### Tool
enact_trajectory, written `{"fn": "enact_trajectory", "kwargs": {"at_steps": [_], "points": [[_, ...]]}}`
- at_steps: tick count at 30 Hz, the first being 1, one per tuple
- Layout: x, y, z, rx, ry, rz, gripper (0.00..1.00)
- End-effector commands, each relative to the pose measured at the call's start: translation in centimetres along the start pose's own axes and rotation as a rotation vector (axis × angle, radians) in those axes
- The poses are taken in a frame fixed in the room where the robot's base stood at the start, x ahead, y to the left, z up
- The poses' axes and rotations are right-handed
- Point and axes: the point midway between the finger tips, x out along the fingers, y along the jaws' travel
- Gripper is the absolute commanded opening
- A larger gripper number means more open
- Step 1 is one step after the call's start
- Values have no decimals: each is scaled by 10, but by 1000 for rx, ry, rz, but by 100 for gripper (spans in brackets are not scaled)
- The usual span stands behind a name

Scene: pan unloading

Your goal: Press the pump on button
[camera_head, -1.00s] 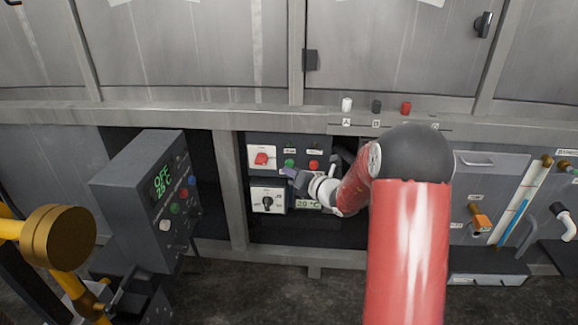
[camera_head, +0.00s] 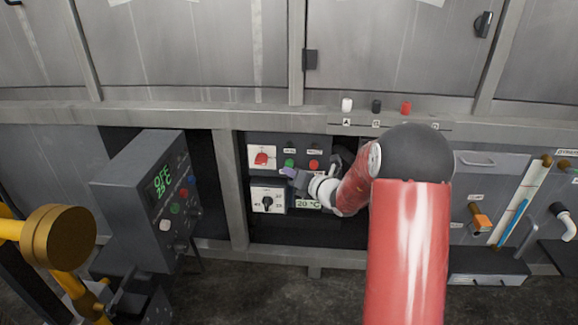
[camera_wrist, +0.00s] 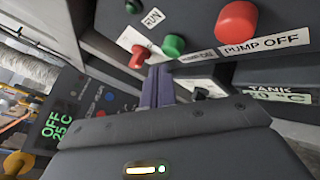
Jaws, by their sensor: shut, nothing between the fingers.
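The pump on button is the green button (camera_head: 289,163) on the dark control panel; it also shows in the wrist view (camera_wrist: 173,45), with a partly legible label beside it. A red button (camera_head: 314,164) is to its right, and the wrist view shows it (camera_wrist: 237,20) above a PUMP OFF label. My gripper (camera_head: 286,173) is shut and empty, its purple-grey fingers just below the green button. In the wrist view the fingertips (camera_wrist: 158,70) are close below and left of that button. Whether they touch it cannot be told.
A red rotary switch (camera_head: 262,158) is left of the buttons, and a black knob (camera_head: 267,203) is below it. A tank display (camera_head: 308,204) reads 20 °C. A grey control box (camera_head: 140,200) reading OFF and 25 °C stands at left. A metal post (camera_head: 232,190) separates them.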

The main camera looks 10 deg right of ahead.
Motion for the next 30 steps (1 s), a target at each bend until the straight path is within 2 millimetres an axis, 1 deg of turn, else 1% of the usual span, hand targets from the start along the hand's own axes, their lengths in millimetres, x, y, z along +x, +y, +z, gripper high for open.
{"fn": "enact_trajectory", "kwargs": {"at_steps": [14,24,30], "points": [[0,0,0,0,0,0,0],[6,-4,4,1,1,0,0],[6,-4,4,1,1,0,0]]}}
